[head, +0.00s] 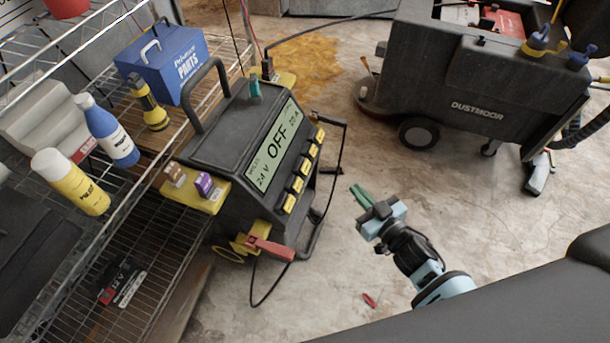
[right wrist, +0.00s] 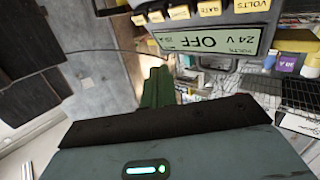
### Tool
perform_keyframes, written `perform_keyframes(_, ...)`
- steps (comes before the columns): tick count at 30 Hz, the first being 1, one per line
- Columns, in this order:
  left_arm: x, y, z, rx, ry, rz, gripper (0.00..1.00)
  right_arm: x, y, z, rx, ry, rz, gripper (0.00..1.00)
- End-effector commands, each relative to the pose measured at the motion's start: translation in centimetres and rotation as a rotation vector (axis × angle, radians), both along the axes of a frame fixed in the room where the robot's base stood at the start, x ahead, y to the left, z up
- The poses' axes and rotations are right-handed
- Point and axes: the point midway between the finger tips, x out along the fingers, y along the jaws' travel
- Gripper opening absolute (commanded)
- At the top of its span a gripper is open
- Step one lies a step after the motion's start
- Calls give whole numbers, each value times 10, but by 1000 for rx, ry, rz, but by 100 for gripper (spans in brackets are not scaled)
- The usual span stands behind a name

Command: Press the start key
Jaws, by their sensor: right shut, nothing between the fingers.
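The black charger (head: 215,130) stands on the floor beside the wire shelf. Its display (head: 276,146) reads 24 V, OFF and 20 A, and shows upside down in the right wrist view (right wrist: 210,41). A row of yellow keys (head: 297,185) runs along the panel beside the display. In the right wrist view the keys (right wrist: 179,12) include VOLTS and RATE; I cannot read which one is start. My right gripper (head: 359,194), with green fingers, is shut and empty, to the right of the keys and apart from them. Its fingertips (right wrist: 158,74) also show in the wrist view. My left gripper is out of view.
A red clamp (head: 270,249) and a black cable hang at the charger's front. A Dustmoor floor machine (head: 470,90) stands behind. A small red piece (head: 369,300) lies on open floor.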

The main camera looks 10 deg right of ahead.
Motion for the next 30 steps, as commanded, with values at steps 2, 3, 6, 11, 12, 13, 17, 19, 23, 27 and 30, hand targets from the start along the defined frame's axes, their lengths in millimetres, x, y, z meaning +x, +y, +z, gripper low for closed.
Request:
perform_keyframes(2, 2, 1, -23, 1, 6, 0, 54, 29, 0, -8, 2, -47, 33, 0)
perform_keyframes(3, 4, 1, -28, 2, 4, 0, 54, 40, 0, -7, 4, -66, 49, 0)
perform_keyframes(6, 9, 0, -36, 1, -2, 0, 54, 61, 1, -4, 7, -102, 81, 0)
perform_keyframes(11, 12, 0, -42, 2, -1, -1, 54, 76, 3, 1, 10, -129, 106, 0)
perform_keyframes(12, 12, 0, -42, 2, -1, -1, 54, 77, 3, 2, 11, -130, 109, 0)
perform_keyframes(13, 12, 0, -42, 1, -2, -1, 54, 78, 3, 3, 12, -132, 109, 0)
perform_keyframes(17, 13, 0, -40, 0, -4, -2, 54, 78, 3, 4, 12, -132, 109, 0)
perform_keyframes(19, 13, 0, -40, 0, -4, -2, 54, 78, 3, 4, 12, -132, 109, 0)
perform_keyframes(23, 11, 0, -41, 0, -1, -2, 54, 78, 4, 3, 12, -132, 109, 0)
perform_keyframes(27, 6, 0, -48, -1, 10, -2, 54, 81, 9, -3, 11, -131, 109, 0)
perform_keyframes(30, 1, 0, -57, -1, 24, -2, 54, 86, 17, -10, 13, -131, 109, 0)
